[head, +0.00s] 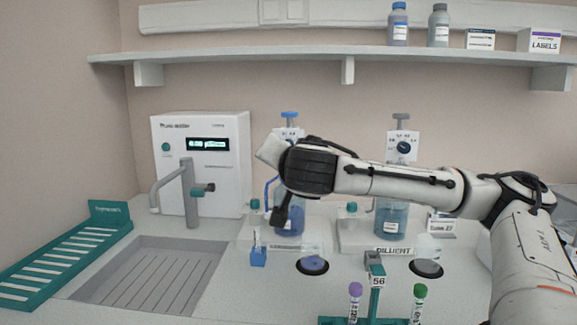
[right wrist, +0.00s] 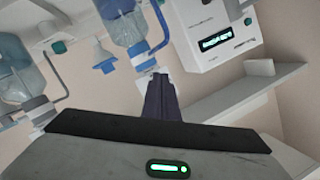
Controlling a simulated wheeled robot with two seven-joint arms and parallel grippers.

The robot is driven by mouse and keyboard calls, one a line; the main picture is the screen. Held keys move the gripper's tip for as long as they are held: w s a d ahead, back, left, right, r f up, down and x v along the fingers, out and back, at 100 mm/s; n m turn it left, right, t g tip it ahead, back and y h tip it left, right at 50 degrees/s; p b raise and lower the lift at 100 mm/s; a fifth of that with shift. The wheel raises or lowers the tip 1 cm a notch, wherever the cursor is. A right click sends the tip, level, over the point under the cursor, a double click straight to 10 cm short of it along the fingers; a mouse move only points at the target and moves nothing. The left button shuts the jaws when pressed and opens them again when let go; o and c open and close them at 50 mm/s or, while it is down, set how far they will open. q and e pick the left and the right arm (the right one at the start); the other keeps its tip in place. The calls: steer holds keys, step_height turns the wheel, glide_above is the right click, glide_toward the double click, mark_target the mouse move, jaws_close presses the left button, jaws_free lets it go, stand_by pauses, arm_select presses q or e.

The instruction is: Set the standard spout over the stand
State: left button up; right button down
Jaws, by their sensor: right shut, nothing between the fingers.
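The standard bottle (head: 290,222) has blue liquid and a blue cap (head: 289,115). Its blue spout tube (head: 268,188) bends down on the bottle's left side. My right gripper (head: 277,222) is shut and empty, pointing down in front of the bottle's left side. In the right wrist view its fingers (right wrist: 155,85) are together near the blue tube (right wrist: 161,28) and bottle (right wrist: 122,22); I cannot tell whether they touch. A dark round pad (head: 313,267) lies in front with a clear vessel above it. I cannot tell which is the stand. My left gripper is out of view.
The diluent bottle (head: 391,220) stands to the right, with another dark pad (head: 427,269) in front. A green rack (head: 375,298) marked 56 holds capped tubes at the front. A white machine (head: 204,160) and sink (head: 150,275) are at left. A shelf (head: 250,57) runs above.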

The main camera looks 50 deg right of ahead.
steer(key=s+a+r, duration=0.2)
steer(key=s+a, duration=0.1)
steer(key=a, duration=0.6)
steer(key=shift+s+a+r+b, duration=0.15)
steer(key=shift+s+r+b, duration=0.1)
steer(key=shift+b, duration=0.2)
steer(key=shift+w, duration=0.1)
